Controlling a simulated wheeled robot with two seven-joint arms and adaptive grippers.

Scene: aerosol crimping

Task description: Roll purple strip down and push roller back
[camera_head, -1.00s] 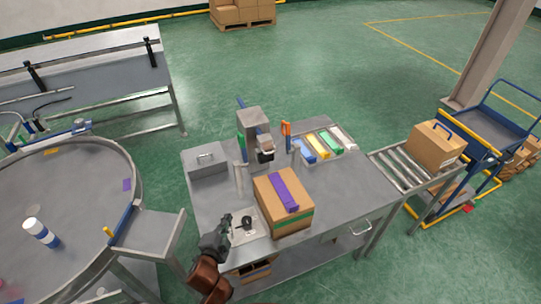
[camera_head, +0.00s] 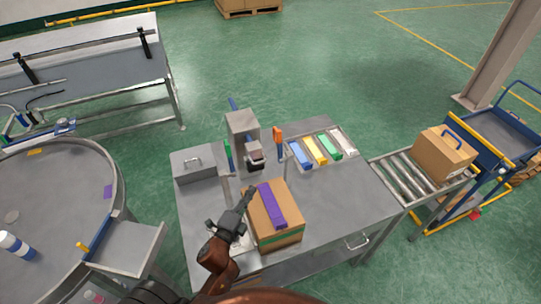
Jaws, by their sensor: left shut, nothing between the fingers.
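A cardboard box (camera_head: 288,233) stands on the grey workbench with a purple strip (camera_head: 272,205) lying along its top and a green band low on its side. My left gripper (camera_head: 249,191) is shut and empty, with its tips beside the left edge of the box top, close to the strip. I cannot tell whether it touches the box. A white pad (camera_head: 244,243) lies left of the box, mostly hidden behind my left gripper and arm. I cannot make out a roller for certain. My right gripper is not in view.
A grey press (camera_head: 243,128) stands behind the box, with a grey metal case (camera_head: 197,163) to its left. Blue, yellow, green and white blocks (camera_head: 322,149) sit at the back right. A roller conveyor (camera_head: 408,176) adjoins the right side. The bench's right part is clear.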

